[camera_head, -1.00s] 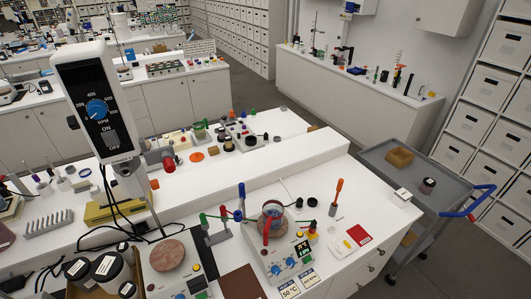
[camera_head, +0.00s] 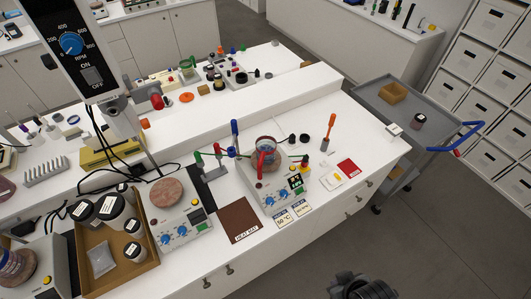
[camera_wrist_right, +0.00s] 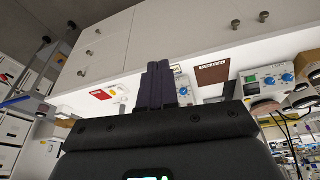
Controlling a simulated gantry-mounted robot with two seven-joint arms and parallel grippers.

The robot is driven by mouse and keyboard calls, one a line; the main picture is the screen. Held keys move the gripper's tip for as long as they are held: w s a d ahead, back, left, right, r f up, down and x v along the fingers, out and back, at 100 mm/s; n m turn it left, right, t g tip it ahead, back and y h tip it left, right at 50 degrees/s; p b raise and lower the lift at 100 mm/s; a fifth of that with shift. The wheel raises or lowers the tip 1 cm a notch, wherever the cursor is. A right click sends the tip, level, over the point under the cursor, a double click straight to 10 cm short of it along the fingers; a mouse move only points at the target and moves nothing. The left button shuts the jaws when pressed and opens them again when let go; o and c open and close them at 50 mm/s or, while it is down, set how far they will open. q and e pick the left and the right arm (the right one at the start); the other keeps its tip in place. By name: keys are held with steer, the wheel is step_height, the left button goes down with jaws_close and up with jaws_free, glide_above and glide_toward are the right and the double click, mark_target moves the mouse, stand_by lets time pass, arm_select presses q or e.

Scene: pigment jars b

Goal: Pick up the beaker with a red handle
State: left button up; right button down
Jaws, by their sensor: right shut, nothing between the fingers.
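The glass beaker (camera_head: 273,145) with a red handle (camera_head: 262,160) stands upright on the right-hand hotplate (camera_head: 268,190) on the front bench. Coloured clamp arms on a stand are close around it. My right gripper (camera_wrist_right: 157,85) is shut and empty in the right wrist view, pointing towards the bench front. A dark part of my right arm shows at the bottom edge of the head view, in front of the bench and well apart from the beaker. I cannot make out the beaker in the wrist view; the fingers cover part of the bench top. My left gripper is not in view.
A second hotplate (camera_head: 178,225) stands to the left, with a brown heat mat (camera_head: 238,220) between. A tray of jars (camera_head: 92,262) is at the lower left. A grey cart (camera_head: 390,115) stands beyond.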

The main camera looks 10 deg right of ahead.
steer(key=c, duration=0.9)
jaws_free()
